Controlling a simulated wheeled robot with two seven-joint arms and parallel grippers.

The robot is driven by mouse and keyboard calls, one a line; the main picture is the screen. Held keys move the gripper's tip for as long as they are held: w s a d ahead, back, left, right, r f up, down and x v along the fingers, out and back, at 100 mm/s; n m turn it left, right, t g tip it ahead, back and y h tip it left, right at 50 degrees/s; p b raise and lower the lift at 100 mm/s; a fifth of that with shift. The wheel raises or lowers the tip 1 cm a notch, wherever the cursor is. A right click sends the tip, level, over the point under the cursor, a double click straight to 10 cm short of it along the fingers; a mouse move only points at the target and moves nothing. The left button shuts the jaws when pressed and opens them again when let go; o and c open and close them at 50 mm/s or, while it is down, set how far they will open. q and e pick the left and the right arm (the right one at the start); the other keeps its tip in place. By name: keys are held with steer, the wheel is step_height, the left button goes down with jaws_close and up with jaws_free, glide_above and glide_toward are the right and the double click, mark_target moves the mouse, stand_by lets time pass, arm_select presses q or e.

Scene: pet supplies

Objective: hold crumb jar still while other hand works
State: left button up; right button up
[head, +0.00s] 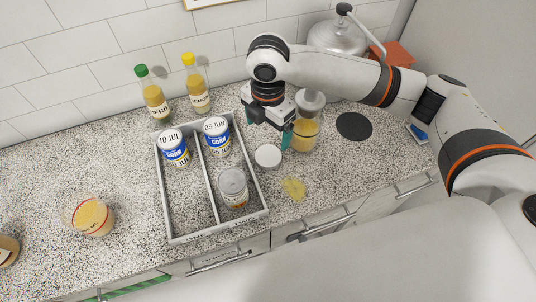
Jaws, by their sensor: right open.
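The crumb jar (304,135) appears to be the clear container of yellow crumbs standing upright on the counter, right of the tray. My right gripper (268,126) points down just left of it, open. One teal fingertip is in front of the jar's left side; I cannot tell whether it touches. The gripper covers part of the jar's left edge. A round white lid (268,156) lies on the counter below the gripper. My left gripper is not in view.
Spilled crumbs (293,188) lie near the front edge. A tub (92,216) stands left; a dark disc (354,126) lies right.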

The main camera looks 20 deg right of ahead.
steer(key=p, duration=0.1)
glide_above(267, 156)
step_height(267, 156, down, 6)
steer(key=shift+s+f, duration=0.1)
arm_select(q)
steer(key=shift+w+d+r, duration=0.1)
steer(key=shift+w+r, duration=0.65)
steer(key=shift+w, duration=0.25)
arm_select(e)
steer(key=shift+f, duration=0.1)
steer(key=shift+f+p, duration=0.25)
steer(key=shift+p, duration=0.1)
step_height(267, 156, down, 4)
steer(key=shift+r+p, duration=0.15)
steer(key=shift+p, duration=0.5)
steer(key=shift+f, duration=0.5)
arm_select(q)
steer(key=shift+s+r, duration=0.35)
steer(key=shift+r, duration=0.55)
arm_select(e)
steer(key=c, duration=1.1)
